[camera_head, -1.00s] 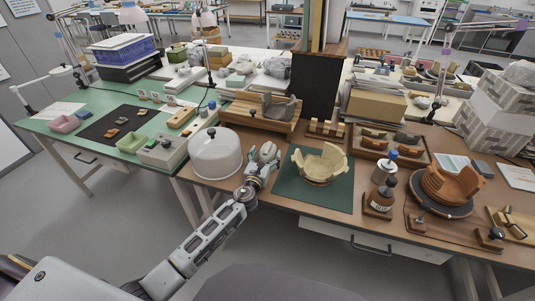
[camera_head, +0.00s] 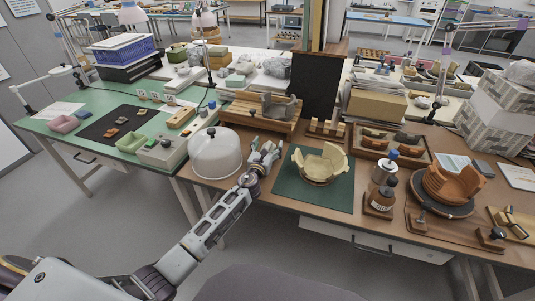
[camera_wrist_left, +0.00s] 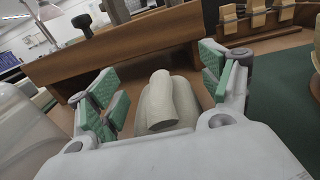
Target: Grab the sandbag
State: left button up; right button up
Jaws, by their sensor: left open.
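A cream, rolled sandbag (camera_wrist_left: 168,103) lies on the brown bench in front of a wooden stand in the left wrist view. My left gripper (camera_wrist_left: 164,84) is open, with green-padded fingers on both sides of the sandbag and a gap on each side. In the head view my left gripper (camera_head: 265,153) is over the bench between the clear dome and the green mat. There the sandbag cannot be told apart clearly from the gripper. My right gripper is not in view.
A clear dome (camera_head: 215,155) stands close to the left of my gripper. A partly rebuilt cream pot (camera_head: 320,163) sits on a green mat (camera_head: 290,190) to the right. A wooden stand (camera_head: 240,110) with a grey sherd vessel is just behind.

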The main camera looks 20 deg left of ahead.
aim_at(268, 144)
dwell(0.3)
pick_arm(q)
jog(key=c, duration=1.5)
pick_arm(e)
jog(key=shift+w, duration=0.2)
pick_arm(q)
jog(key=shift+r, duration=0.15)
jog(key=shift+c, duration=0.2)
jog(key=shift+r+p, duration=0.4)
jog(key=shift+r, duration=0.1)
jog(key=shift+r+p, duration=0.3)
jog(key=shift+r, duration=0.4)
jog(key=shift+r+p, duration=1.95)
jog(key=shift+r, duration=1.75)
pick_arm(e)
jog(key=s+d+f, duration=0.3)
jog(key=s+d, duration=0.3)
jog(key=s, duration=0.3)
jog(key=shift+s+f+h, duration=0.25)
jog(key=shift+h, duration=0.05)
